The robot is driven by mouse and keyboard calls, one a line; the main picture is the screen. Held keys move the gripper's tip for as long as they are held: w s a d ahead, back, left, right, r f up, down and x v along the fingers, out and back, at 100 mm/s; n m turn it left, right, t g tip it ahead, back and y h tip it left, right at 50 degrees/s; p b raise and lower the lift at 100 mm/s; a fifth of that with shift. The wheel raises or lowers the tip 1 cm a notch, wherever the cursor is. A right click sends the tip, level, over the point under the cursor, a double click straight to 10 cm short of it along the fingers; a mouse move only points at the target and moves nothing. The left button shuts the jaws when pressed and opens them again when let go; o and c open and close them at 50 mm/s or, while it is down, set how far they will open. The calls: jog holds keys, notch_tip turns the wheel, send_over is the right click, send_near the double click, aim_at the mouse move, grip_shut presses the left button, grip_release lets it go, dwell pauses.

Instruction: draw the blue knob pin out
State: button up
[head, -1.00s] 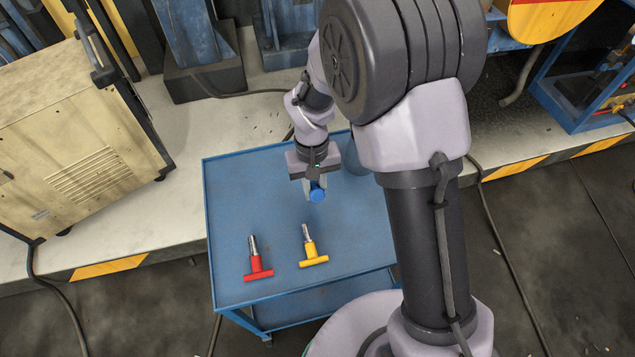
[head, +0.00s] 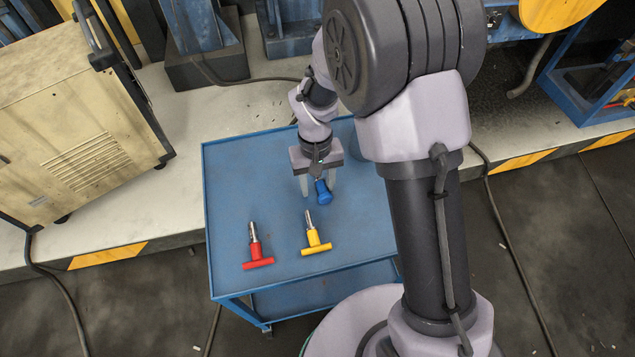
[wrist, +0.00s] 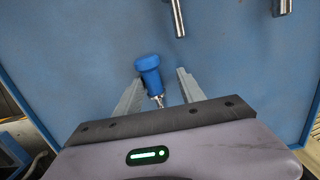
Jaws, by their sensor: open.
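The blue knob pin (head: 323,192) appears to lie on the blue cart top, its knob toward the front of the cart. In the wrist view the blue knob pin (wrist: 149,66) shows its round knob and a short metal shaft that points back toward my gripper's body. My gripper (head: 319,189) is open just over it. I cannot tell the exact height of the fingers above the cart top.
A red T-handle pin (head: 257,250) and a yellow T-handle pin (head: 315,238) lie nearer the front of the blue cart (head: 232,185). The cart top is clear on the left. A beige cabinet (head: 80,130) stands to the left on the ledge.

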notch_tip(320, 180, up, 17)
jog(key=w+p, duration=0.1)
jog(key=p, duration=0.6)
jog(key=shift+w+a+r, duration=0.2)
jog(key=shift+w, duration=0.1)
jog(key=s+d+r+m+t+y+b, duration=0.1)
jog(key=s+d+r+m, duration=0.15)
jog(key=r, duration=0.25)
jog(key=s+d+r+m+t, duration=0.1)
jog(key=s+d+r+t, duration=0.1)
jog(key=s+d+r, duration=0.3)
jog(key=s+d+r+m+t+y, duration=0.1)
jog(key=s+r+m+t, duration=0.2)
jog(key=s, duration=0.8)
jog(key=shift+d+r+t+b, duration=0.15)
jog(key=shift+r+t+b, duration=0.3)
jog(key=shift+r, duration=0.1)
jog(key=shift+o, duration=0.4)
